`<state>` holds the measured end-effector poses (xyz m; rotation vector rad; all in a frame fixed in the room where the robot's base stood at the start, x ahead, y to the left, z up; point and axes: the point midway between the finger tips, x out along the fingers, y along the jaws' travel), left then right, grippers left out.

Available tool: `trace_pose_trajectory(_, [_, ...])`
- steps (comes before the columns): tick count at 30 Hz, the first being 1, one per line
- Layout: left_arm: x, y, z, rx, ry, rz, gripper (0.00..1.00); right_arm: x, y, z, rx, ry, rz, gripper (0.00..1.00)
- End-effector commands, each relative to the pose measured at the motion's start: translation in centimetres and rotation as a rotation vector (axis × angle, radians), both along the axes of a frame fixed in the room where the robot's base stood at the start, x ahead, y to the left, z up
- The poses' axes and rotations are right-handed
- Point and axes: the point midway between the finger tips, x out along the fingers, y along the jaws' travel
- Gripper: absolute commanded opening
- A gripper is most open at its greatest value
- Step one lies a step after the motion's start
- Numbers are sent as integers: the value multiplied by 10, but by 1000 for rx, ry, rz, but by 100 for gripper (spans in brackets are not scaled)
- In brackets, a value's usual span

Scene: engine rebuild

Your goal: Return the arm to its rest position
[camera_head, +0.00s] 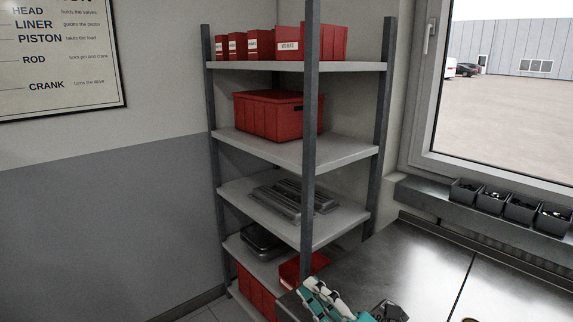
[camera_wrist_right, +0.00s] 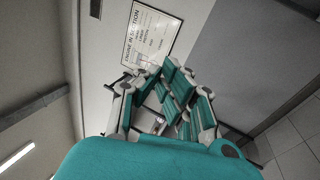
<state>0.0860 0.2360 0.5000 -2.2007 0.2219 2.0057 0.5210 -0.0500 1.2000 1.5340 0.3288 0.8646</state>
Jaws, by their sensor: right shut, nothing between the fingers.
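My right gripper (camera_head: 328,299) shows at the bottom edge of the head view, teal and white and cut off by the frame. It is in front of the lower shelves and beside the metal bench top. In the right wrist view my right gripper (camera_wrist_right: 152,78) is shut, with nothing held between its fingers. Its teal palm fills the bottom of that view. My left gripper is not in view.
A grey shelf rack (camera_head: 300,155) with red bins (camera_head: 278,115) and metal covers (camera_head: 290,200) stands in the corner. A metal bench top (camera_head: 425,265) lies at right, below a window ledge with small black bins (camera_head: 492,199). A wall poster (camera_wrist_right: 150,35) hangs beyond the gripper.

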Motion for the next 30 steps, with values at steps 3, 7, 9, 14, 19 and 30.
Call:
trace_pose_trajectory(3, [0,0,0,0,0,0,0,9,-65,-28,356,324,-283,0])
trace_pose_trajectory(7, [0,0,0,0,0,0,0,-13,-127,-102,636,712,-574,0])
trace_pose_trajectory(9, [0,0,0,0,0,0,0,-38,-147,-143,736,908,-703,0])
trace_pose_trajectory(14, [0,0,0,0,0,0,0,-104,-164,-211,859,1257,-910,0])
trace_pose_trajectory(19, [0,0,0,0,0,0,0,-161,-165,-247,904,1502,-1039,0])
trace_pose_trajectory(30, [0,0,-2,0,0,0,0,-254,-154,-290,913,1873,-1211,0])
